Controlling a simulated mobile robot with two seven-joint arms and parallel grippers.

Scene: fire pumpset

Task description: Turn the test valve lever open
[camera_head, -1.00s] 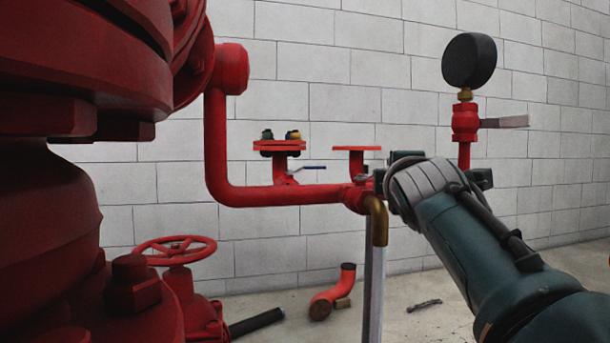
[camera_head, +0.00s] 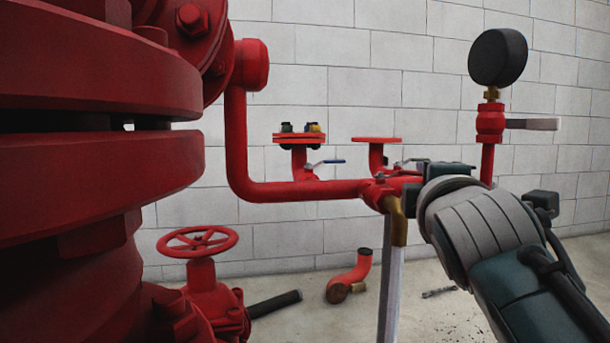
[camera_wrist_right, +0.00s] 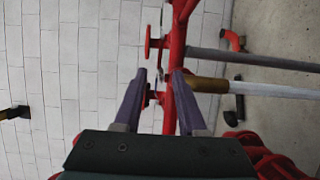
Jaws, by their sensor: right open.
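A small silver lever (camera_head: 410,161) stands on the red pipe (camera_head: 300,190), just left of my right gripper, close to the brass outlet elbow (camera_head: 397,222). A second lever with a blue handle (camera_head: 330,162) sits further left by a flanged stub. I cannot tell for certain which is the test valve lever. My right gripper (camera_head: 432,172) is at the pipe's right end, its fingers mostly hidden in the head view. In the right wrist view, the open fingers (camera_wrist_right: 160,75) point at the pipe (camera_wrist_right: 183,110), with a red flange (camera_wrist_right: 147,95) partly between them; contact is unclear. My left gripper is out of view.
Large red pump flanges (camera_head: 100,180) fill the left side. A red handwheel (camera_head: 197,241) stands low left. A loose red elbow (camera_head: 350,277) lies on the floor.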

